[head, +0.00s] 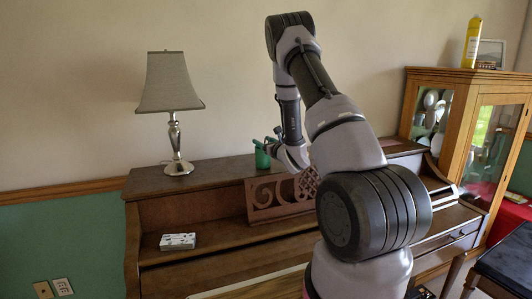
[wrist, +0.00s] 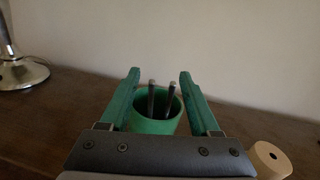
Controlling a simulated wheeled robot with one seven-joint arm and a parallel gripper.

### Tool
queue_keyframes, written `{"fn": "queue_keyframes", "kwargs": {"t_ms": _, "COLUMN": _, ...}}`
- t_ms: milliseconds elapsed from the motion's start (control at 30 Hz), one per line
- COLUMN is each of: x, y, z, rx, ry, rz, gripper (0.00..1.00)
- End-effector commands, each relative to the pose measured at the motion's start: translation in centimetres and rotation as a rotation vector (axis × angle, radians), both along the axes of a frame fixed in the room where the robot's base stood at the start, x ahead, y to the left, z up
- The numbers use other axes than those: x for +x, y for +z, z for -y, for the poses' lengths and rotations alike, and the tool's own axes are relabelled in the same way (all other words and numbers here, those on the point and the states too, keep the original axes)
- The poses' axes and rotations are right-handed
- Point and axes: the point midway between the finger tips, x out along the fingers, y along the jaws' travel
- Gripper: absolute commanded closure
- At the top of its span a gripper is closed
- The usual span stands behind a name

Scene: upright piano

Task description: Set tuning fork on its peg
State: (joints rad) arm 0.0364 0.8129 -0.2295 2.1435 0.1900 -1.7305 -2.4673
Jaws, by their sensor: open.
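Two dark grey metal prongs (wrist: 161,100), which look like the tuning fork, stand upright out of a green cup (wrist: 155,125) on the piano top in the wrist view. My gripper (wrist: 159,73) is open, with one green finger to each side of the cup and prongs. Nothing is clamped between the fingers. The fork's lower part is hidden inside the cup. A pale wooden round piece with a dark hole (wrist: 270,158) shows at the lower right; I cannot tell whether it is the peg. In the head view the green cup (head: 262,160) is partly hidden by my gripper.
A lamp (head: 174,115) stands on the piano top (head: 215,169), left of the cup. A carved music stand (head: 283,199) is below the top's front edge. A white patterned box (head: 178,241) lies on the lower ledge. The wall is close behind; a glass cabinet (head: 470,125) stands right.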

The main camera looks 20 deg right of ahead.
Motion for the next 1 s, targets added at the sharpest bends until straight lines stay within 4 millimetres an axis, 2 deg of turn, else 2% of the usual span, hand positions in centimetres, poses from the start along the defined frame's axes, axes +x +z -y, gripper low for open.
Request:
{"fn": "queue_keyframes", "kwargs": {"t_ms": 267, "x": 0.6, "y": 0.0, "z": -0.1, "rx": 0.001, "ry": 0.000, "rz": 0.000, "gripper": 0.37}}
{"fn": "queue_keyframes", "kwargs": {"t_ms": 300, "x": 0.6, "y": 0.0, "z": -0.1, "rx": 0.001, "ry": 0.000, "rz": 0.000, "gripper": 0.41}}
{"fn": "queue_keyframes", "kwargs": {"t_ms": 367, "x": 0.6, "y": 0.0, "z": -0.1, "rx": 0.001, "ry": 0.000, "rz": 0.000, "gripper": 0.64}}
{"fn": "queue_keyframes", "kwargs": {"t_ms": 400, "x": 0.6, "y": 0.0, "z": -0.1, "rx": 0.001, "ry": 0.000, "rz": 0.000, "gripper": 0.79}}
{"fn": "queue_keyframes", "kwargs": {"t_ms": 467, "x": 0.6, "y": 0.0, "z": -0.1, "rx": 0.001, "ry": 0.000, "rz": 0.000, "gripper": 1.00}}
{"fn": "queue_keyframes", "kwargs": {"t_ms": 767, "x": 0.6, "y": 0.2, "z": -0.1, "rx": 0.000, "ry": 0.000, "rz": 0.001, "gripper": 1.00}}
{"fn": "queue_keyframes", "kwargs": {"t_ms": 867, "x": 0.6, "y": 1.0, "z": -0.1, "rx": -0.001, "ry": 0.000, "rz": 0.004, "gripper": 1.00}}
{"fn": "queue_keyframes", "kwargs": {"t_ms": 1000, "x": 0.6, "y": 3.5, "z": -0.2, "rx": -0.001, "ry": 0.001, "rz": 0.005, "gripper": 1.00}}
